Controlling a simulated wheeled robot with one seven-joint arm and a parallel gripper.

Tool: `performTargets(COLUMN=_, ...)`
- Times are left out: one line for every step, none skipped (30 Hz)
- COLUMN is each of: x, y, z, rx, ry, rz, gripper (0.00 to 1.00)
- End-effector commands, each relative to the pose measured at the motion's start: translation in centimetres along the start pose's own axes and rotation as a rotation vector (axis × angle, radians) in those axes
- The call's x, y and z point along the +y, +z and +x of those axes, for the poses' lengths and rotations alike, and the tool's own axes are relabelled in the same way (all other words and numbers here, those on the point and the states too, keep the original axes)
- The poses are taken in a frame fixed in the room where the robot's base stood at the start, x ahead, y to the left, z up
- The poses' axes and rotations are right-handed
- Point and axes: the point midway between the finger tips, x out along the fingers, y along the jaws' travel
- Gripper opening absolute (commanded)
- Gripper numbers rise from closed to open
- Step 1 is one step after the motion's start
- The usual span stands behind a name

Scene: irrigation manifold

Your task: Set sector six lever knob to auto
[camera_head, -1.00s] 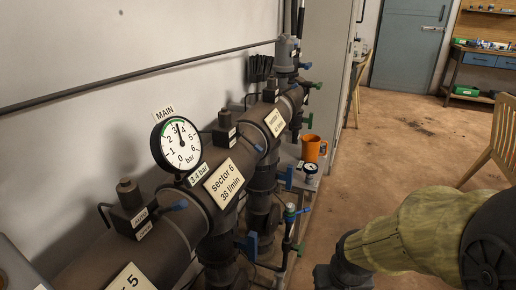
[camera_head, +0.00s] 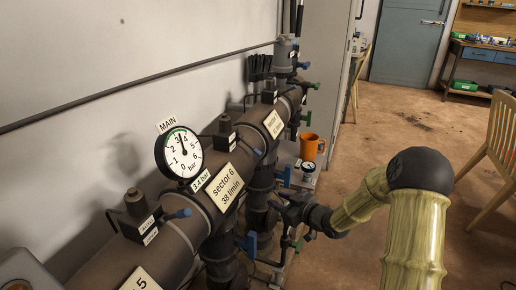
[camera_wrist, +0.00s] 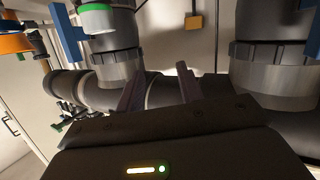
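The "sector 6 38 l/min" plate (camera_head: 223,187) is on the dark main pipe in the head view. Another box (camera_head: 222,142) sits farther along. I cannot tell which one belongs to sector six. My gripper (camera_head: 293,210) is beside the pipes, right of the sector 6 plate. In the wrist view my gripper (camera_wrist: 160,80) has its fingers apart with nothing between them, facing grey-collared vertical pipes (camera_wrist: 118,68).
A round MAIN gauge (camera_head: 180,154) stands above the pipe. Blue handles (camera_head: 248,243) hang on the lower pipes, and one shows at upper left in the wrist view (camera_wrist: 66,32). Floor to the right is open, with a wooden chair (camera_head: 492,150).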

Motion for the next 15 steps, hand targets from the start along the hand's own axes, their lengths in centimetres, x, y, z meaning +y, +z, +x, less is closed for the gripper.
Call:
performTargets(x=0.1, y=-0.6, z=0.3, rx=0.093, ry=-0.036, rz=0.005, gripper=0.37)
performTargets(x=0.0, y=-1.1, z=0.5, rx=0.156, ry=-0.06, rz=0.004, gripper=0.37)
performTargets(x=0.0, y=-1.8, z=0.4, rx=0.239, ry=-0.091, rz=0.003, gripper=0.37)
performTargets(x=-0.1, y=-2.3, z=0.3, rx=0.304, ry=-0.114, rz=0.005, gripper=0.37)
performTargets(x=-0.1, y=-2.7, z=0.0, rx=0.368, ry=-0.134, rz=0.006, gripper=0.37)
performTargets(x=-0.2, y=-3.3, z=-0.4, rx=0.456, ry=-0.162, rz=0.009, gripper=0.37)
performTargets(x=-0.1, y=-3.6, z=-1.0, rx=0.521, ry=-0.18, rz=0.012, gripper=0.37)
performTargets(x=-0.1, y=-4.0, z=-1.5, rx=0.587, ry=-0.2, rz=0.016, gripper=0.37)
performTargets(x=0.0, y=-4.3, z=-2.5, rx=0.674, ry=-0.221, rz=0.02, gripper=0.37)
performTargets(x=0.0, y=-4.5, z=-3.2, rx=0.737, ry=-0.237, rz=0.023, gripper=0.37)
performTargets(x=0.1, y=-4.6, z=-4.0, rx=0.794, ry=-0.25, rz=0.026, gripper=0.37)
performTargets(x=0.2, y=-4.8, z=-5.0, rx=0.866, ry=-0.266, rz=0.029, gripper=0.37)
performTargets(x=0.3, y=-4.7, z=-5.8, rx=0.912, ry=-0.277, rz=0.032, gripper=0.37)
performTargets(x=0.4, y=-4.8, z=-6.4, rx=0.953, ry=-0.286, rz=0.032, gripper=0.37)
performTargets(x=0.4, y=-4.8, z=-7.1, rx=0.998, ry=-0.297, rz=0.034, gripper=0.37)
